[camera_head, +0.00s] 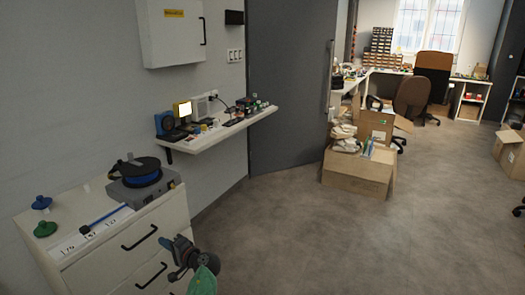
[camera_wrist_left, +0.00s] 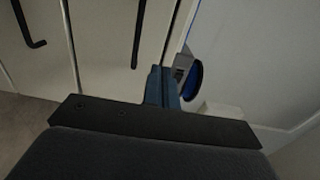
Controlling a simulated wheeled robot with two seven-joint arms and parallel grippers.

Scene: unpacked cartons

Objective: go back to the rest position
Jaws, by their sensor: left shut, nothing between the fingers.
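My left gripper (camera_head: 170,244) is in front of the white drawer cabinet (camera_head: 185,212), at the bottom of the head view. In the left wrist view its blue-grey fingers (camera_wrist_left: 160,86) are together with nothing between them. The gripper looks apart from the cabinet's black handles. My right gripper is in neither view.
A grey device with a blue spool (camera_head: 145,178), a blue knob (camera_head: 41,202) and a green knob (camera_head: 46,229) are on the cabinet. A wall shelf (camera_head: 215,132) holds small devices. Cartons (camera_head: 355,174) stand on the floor farther back. The floor (camera_head: 330,240) to the right is clear.

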